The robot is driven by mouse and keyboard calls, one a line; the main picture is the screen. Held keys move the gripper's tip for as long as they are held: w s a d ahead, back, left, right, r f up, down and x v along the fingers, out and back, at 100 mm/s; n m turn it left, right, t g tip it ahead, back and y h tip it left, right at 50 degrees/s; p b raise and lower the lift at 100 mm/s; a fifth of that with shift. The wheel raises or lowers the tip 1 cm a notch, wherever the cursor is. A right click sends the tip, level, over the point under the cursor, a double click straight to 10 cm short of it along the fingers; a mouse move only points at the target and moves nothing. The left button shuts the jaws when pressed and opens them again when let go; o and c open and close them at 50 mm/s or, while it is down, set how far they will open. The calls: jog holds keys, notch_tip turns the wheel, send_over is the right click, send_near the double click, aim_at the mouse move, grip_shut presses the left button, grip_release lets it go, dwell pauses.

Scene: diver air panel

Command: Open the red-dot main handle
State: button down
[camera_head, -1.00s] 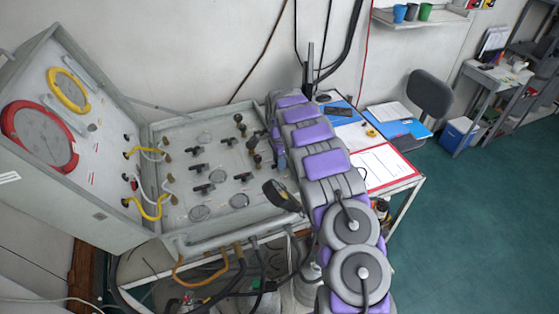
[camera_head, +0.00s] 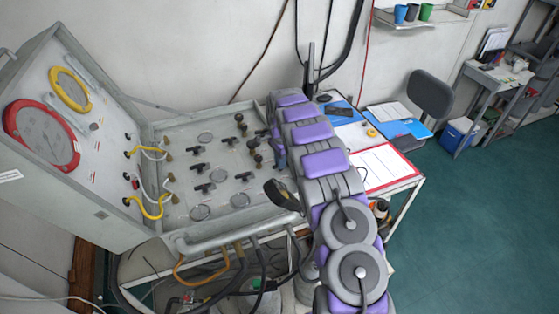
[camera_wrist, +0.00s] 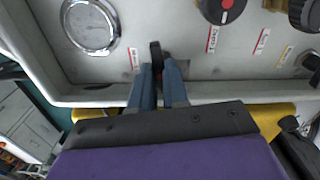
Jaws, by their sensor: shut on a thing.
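The wrist view shows my gripper (camera_wrist: 159,72) with its two blue-grey fingers closed on a small black handle (camera_wrist: 155,50) near the edge of the grey panel. The handle's tip rises past the fingertips, and a little red shows between the fingers. A white label with red print stands just left of it. Whether this handle carries the red dot is hard to tell, as the fingers cover most of it. A round black knob (camera_wrist: 224,8) with a red mark sits up and to the right, apart from my gripper. In the head view my arm hides the grasp.
A round gauge (camera_wrist: 90,24) lies left of the held handle. The head view shows the open panel case (camera_head: 175,236) with several black valves and a lid bearing a red-rimmed gauge (camera_head: 42,136). A desk (camera_head: 410,176) with papers stands right of my arm; green floor is clear beyond.

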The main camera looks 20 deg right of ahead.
jog(key=n, duration=0.4)
jog(key=shift+w+r, duration=0.1)
jog(key=shift+r, duration=0.1)
jog(key=n, duration=0.4)
jog(key=shift+d+p, duration=0.1)
jog(key=shift+p, duration=0.2)
jog(key=n, duration=0.3)
jog(key=shift+n, duration=0.4)
jog(key=shift+d+n, duration=0.1)
jog(key=shift+n, duration=1.7)
jog(key=c, duration=1.1)
grip_release()
jog(key=shift+f, duration=0.15)
jog(key=shift+c, duration=0.2)
